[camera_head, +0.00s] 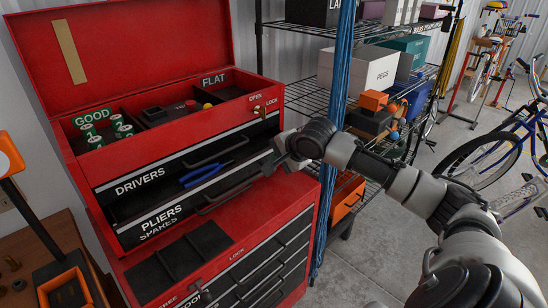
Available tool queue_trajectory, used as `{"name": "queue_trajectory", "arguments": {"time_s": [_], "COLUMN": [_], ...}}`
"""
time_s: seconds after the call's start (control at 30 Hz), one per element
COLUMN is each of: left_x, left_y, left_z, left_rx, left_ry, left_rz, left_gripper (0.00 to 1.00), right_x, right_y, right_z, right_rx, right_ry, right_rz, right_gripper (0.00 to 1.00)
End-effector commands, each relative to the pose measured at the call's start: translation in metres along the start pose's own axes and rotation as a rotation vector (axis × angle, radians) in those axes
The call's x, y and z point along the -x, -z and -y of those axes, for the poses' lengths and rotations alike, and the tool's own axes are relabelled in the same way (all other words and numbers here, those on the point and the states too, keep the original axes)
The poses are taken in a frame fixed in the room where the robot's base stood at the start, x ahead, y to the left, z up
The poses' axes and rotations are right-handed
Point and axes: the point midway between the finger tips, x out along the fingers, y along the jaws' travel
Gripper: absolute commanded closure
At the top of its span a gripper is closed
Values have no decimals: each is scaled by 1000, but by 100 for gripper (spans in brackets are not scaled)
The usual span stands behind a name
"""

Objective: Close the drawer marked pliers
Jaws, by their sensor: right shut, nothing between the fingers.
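The drawer marked PLIERS (160,219) is in the red upper tool chest (240,130), below the drawer marked DRIVERS (140,181). It stands pulled out, with its dark inside showing. Blue-handled pliers (202,175) lie in it. Its bar handle (225,199) is on the front. My right gripper (268,167) is shut and empty, close to the right end of the drawer front. I cannot tell whether it touches the front. My left gripper is not in view.
The chest lid is raised, with a brass key (261,110) below its top tray. A lower red cabinet (265,215) with a dark mat stands underneath. A blue hanging cloth (338,110) and a wire shelf (310,92) are close on the right. Bicycles (500,155) stand farther right.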

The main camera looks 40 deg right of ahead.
Motion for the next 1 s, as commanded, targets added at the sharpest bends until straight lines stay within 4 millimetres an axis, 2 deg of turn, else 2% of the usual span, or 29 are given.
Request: {"name": "queue_trajectory", "arguments": {"time_s": [0.2,0.4,0.6,0.87,1.0], "left_x": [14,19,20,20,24], "left_y": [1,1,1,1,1], "left_z": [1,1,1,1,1], "left_rx": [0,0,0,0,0], "left_ry": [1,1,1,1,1], "left_rz": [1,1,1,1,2], "left_gripper": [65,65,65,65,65], "right_x": [-41,-68,-78,-79,-82], "right_y": [0,0,0,0,0], "right_z": [3,3,1,1,7], "right_rx": [-3,-1,3,3,-1], "right_ry": [2,4,3,4,6], "right_rz": [2,0,-1,-1,1], "right_gripper": [100,100,100,100,100]}}
